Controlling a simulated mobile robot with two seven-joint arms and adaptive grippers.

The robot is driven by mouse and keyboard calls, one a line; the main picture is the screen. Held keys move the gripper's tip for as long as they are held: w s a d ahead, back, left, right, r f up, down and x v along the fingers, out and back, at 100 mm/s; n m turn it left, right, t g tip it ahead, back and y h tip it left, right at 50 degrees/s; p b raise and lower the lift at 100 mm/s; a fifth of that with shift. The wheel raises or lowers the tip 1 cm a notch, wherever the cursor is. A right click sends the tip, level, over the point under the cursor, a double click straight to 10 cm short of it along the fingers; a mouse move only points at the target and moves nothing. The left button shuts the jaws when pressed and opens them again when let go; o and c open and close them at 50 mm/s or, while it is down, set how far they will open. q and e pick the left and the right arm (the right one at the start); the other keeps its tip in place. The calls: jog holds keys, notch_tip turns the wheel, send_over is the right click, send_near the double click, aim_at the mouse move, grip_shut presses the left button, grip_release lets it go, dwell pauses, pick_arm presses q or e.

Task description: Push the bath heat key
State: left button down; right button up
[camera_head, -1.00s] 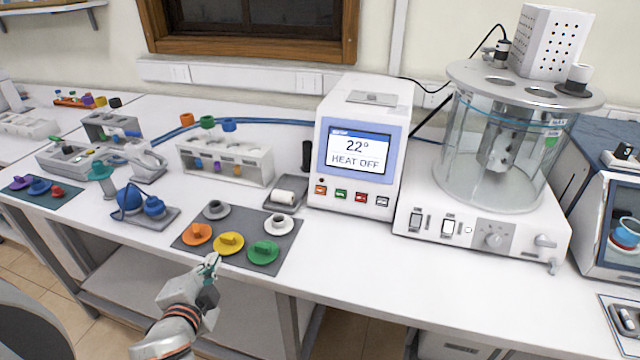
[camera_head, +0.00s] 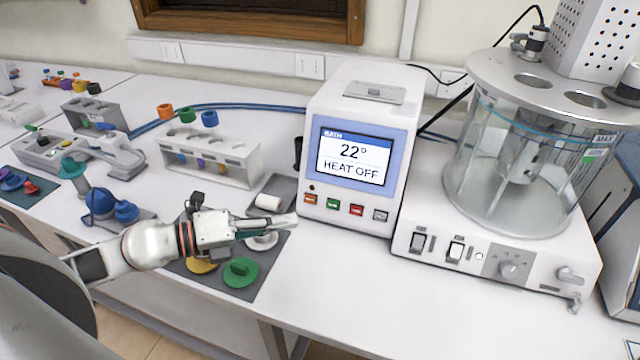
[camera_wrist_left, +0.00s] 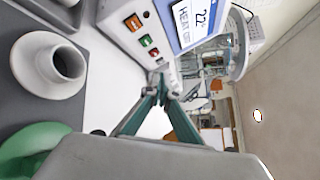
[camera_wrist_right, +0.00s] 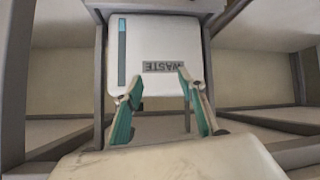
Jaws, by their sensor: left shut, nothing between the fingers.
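The bath controller (camera_head: 345,205) is a white box whose screen (camera_head: 353,158) reads BATH, 22° and HEAT OFF. Under the screen is a row of keys: orange (camera_head: 310,199), green (camera_head: 333,204), red (camera_head: 356,210) and grey (camera_head: 380,215). I cannot read which one is the heat key. My left gripper (camera_head: 292,219) is shut and empty, in front of the controller and a little below the orange key, apart from it. In the left wrist view its fingertips (camera_wrist_left: 162,72) point toward the key row. My right gripper (camera_wrist_right: 155,95) shows only in its wrist view, open and empty.
A dark mat (camera_head: 268,278) with a green dish (camera_head: 240,272) and cups lies under my left arm. A glass bath (camera_head: 520,170) stands right of the controller. The table front is clear. A white WASTE bin (camera_wrist_right: 155,50) is before my right gripper.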

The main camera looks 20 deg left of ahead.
aim_at(310, 199)
pick_arm(q)
jog(key=w+b, duration=0.1)
jog(key=w, duration=0.1)
jog(key=w+f+b, duration=0.1)
jog(key=w, duration=0.1)
jog(key=w+f+b, duration=0.1)
jog(key=w, duration=0.1)
jog(key=shift+a+f, duration=0.2)
jog(key=shift+f, duration=0.05)
jog(key=shift+w+f+b, duration=0.1)
jog(key=shift+w+b, duration=0.2)
jog(key=shift+w, duration=0.05)
jog(key=shift+w+f, duration=0.15)
jog(key=shift+w, duration=0.45)
jog(key=shift+w+f, duration=0.1)
jog(key=shift+w, duration=0.1)
pick_arm(e)
jog(key=shift+s+a+f+y, duration=0.2)
jog(key=shift+a+f+y, duration=0.2)
jog(key=shift+a+f, duration=0.7)
jog(key=shift+s, duration=0.1)
jog(key=shift+r, duration=0.1)
